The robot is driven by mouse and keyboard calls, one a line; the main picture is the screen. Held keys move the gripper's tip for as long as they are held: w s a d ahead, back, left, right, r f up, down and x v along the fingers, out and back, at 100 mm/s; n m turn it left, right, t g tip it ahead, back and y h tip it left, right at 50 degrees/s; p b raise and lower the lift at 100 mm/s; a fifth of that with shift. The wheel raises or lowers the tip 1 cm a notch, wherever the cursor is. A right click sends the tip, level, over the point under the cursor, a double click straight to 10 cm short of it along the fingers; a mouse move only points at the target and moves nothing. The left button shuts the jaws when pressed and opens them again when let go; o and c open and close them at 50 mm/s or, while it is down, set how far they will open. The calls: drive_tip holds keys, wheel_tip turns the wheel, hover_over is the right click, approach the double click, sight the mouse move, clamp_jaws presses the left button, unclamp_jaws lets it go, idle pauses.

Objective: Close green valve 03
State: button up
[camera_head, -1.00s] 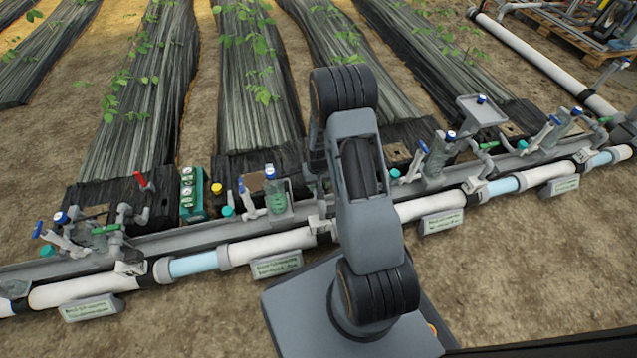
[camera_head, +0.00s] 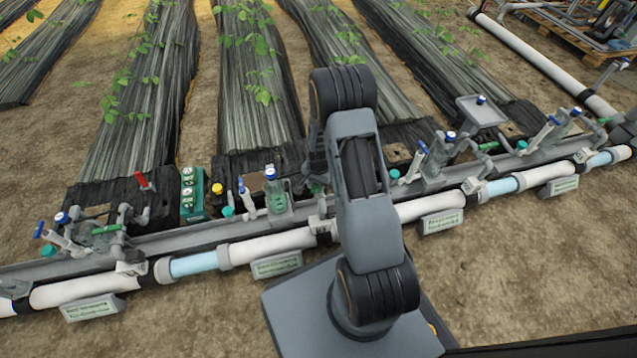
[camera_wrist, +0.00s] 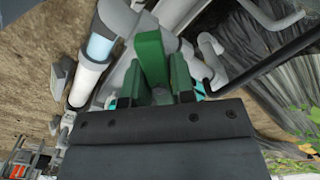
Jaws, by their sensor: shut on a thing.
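In the wrist view, a green valve handle (camera_wrist: 152,58) stands at the top middle. My gripper (camera_wrist: 155,88) has one finger on each side of it and is shut on it. The handle's lower end is hidden between the fingers and the dark gripper body. The number on this valve cannot be read. In the head view my arm covers the handle, and the gripper is mostly hidden behind it, over the pipe line.
A white pipe (camera_head: 268,246) with clear blue sections runs across the front, with label plates below it. A red-handled valve (camera_head: 142,181) and a green gauge box (camera_head: 193,192) stand left of my arm. Blue-capped fittings (camera_head: 271,173) flank it. Bare soil lies in front.

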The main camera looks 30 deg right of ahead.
drive_tip(key=m, duration=1.1)
drive_tip(key=o, duration=1)
drive_tip(key=shift+c, duration=0.2)
drive_tip(key=shift+r+p, duration=0.1)
drive_tip(key=shift+p, duration=0.2)
wheel_tip(320, 180, up, 10)
drive_tip(key=p, duration=0.7)
drive_tip(key=shift+p, duration=0.35)
